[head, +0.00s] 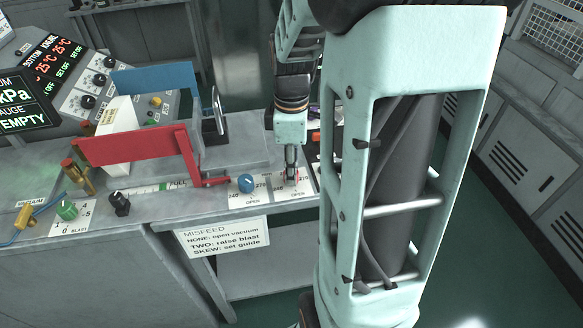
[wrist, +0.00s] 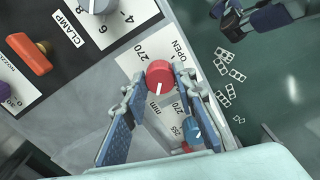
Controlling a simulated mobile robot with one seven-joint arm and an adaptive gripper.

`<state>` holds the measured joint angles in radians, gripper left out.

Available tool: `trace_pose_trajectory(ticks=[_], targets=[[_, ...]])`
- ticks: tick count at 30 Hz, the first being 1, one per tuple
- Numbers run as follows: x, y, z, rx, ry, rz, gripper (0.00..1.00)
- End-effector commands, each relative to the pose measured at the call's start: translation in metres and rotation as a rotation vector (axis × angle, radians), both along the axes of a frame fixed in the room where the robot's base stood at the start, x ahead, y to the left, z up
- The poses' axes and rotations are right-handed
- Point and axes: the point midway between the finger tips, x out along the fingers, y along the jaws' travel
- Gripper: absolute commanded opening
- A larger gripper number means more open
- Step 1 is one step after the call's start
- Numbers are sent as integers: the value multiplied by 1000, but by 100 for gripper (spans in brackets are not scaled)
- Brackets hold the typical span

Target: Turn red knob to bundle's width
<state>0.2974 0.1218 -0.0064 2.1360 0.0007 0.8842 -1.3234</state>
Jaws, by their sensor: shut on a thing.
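My gripper (wrist: 160,79) is shut on the knob, one finger on each side. In the head view my gripper (head: 291,170) points down at the console's front edge and mostly hides the knob. A white upright stack (head: 117,128), perhaps the bundle, stands between a red guide plate (head: 135,147) and a blue guide plate (head: 155,78); its width is not readable.
A blue knob (head: 246,183) on its own card is left of my gripper; it also shows in the wrist view (wrist: 194,131). An orange handle (wrist: 28,55) lies near the CLAMP label. A MISFEED sign (head: 222,238) hangs below the front edge. A black knob (head: 120,204) is further left.

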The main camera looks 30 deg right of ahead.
Motion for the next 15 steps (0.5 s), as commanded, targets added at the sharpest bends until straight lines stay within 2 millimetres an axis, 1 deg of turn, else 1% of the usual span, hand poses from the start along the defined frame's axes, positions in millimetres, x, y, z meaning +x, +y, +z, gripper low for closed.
trace_pose_trajectory(ticks=[15], targets=[[2,-1,1,-2,-3,490,1]])
